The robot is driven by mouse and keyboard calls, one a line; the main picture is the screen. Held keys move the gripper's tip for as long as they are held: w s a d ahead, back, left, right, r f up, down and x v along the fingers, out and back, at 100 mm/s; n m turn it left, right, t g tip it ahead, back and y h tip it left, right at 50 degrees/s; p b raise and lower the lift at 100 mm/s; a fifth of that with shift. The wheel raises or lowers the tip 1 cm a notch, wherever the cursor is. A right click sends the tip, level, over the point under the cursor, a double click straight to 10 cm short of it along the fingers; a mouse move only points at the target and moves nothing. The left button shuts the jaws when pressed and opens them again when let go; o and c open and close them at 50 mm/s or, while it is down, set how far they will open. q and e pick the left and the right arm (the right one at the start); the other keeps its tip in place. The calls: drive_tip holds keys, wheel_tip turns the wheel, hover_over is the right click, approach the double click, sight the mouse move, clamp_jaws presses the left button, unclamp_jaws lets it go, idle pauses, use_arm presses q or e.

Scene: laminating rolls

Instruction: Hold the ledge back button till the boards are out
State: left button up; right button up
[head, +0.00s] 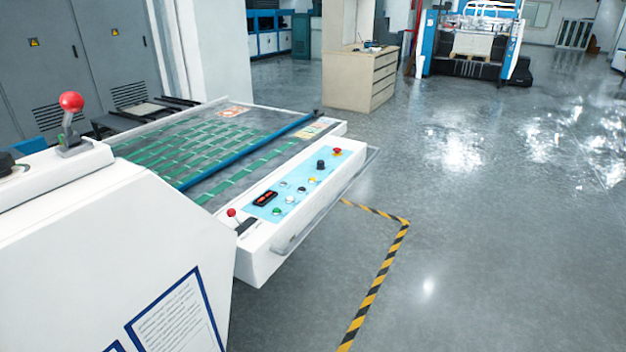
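The control panel (296,187) is a light blue strip on the front rail of the white machine. It carries several small round buttons, a black knob (321,165), a red button (337,152) at its far end and a dark display with red digits (265,198). Button labels are too small to read, so I cannot tell which is the ledge back button. The delivery bed (215,150) shows green strips and a blue bar (250,150) across it. Printed sheets (233,112) lie near its far edge. Neither of my grippers is in view.
A metal handrail (330,208) runs along the front rail. Yellow-black floor tape (376,285) marks a corner. The grey floor to the right is clear.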

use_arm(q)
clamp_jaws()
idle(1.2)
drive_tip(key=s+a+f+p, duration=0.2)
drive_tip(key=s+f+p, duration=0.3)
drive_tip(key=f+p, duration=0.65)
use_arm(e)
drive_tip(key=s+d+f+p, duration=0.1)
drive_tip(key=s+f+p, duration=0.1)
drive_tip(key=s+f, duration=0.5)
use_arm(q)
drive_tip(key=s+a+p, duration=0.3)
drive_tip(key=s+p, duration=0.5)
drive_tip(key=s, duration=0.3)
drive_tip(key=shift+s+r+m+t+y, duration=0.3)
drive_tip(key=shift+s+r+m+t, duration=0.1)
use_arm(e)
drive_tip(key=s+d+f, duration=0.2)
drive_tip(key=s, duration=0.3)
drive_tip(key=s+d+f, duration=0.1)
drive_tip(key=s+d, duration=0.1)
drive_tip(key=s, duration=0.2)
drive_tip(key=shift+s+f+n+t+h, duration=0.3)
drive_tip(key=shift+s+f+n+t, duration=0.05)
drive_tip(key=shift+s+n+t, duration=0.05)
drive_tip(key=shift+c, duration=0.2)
